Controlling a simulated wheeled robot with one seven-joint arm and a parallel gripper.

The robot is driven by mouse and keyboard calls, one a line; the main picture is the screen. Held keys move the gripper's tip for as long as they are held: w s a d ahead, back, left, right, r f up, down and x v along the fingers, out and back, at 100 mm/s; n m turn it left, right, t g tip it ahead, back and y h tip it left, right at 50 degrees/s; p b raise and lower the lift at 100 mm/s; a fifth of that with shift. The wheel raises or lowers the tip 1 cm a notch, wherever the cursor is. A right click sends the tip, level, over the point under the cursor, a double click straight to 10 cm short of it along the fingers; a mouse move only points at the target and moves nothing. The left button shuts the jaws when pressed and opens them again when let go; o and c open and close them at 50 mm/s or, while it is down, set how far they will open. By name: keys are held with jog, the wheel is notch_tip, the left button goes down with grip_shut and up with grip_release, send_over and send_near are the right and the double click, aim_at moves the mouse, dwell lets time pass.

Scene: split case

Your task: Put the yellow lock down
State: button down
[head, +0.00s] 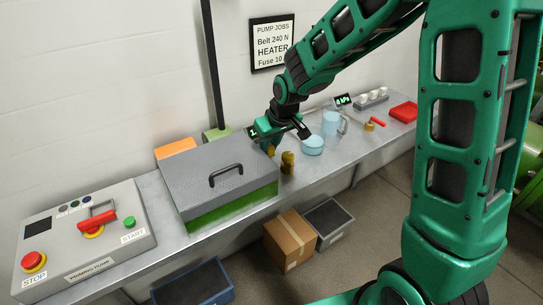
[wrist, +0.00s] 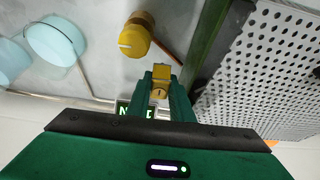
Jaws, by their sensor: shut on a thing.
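My gripper (wrist: 161,80) is shut on the small yellow lock (wrist: 159,91), which shows between the fingers in the wrist view. In the head view the lock (head: 271,151) is a small yellow spot under my gripper (head: 270,144), just behind the right end of the green case (head: 235,205). I cannot tell whether the lock touches the bench (head: 160,210). A dark yellow cylinder (head: 287,162) stands close by on the bench; it also shows in the wrist view (wrist: 137,36), apart from the fingers.
The case's grey perforated lid (head: 215,172) is down, close beside my gripper. A light blue round container (head: 313,145) and a blue jug (head: 332,123) stand to the right. A control panel (head: 80,235) with a red handle is at the left. Bare bench shows around the cylinder.

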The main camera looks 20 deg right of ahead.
aim_at(269, 156)
jog(key=shift+d+f, duration=0.1)
jog(key=shift+f, duration=1.75)
jog(key=shift+f, duration=0.1)
jog(key=c, duration=1.6)
grip_release()
jog(key=shift+o, duration=0.2)
jog(key=v, duration=1.2)
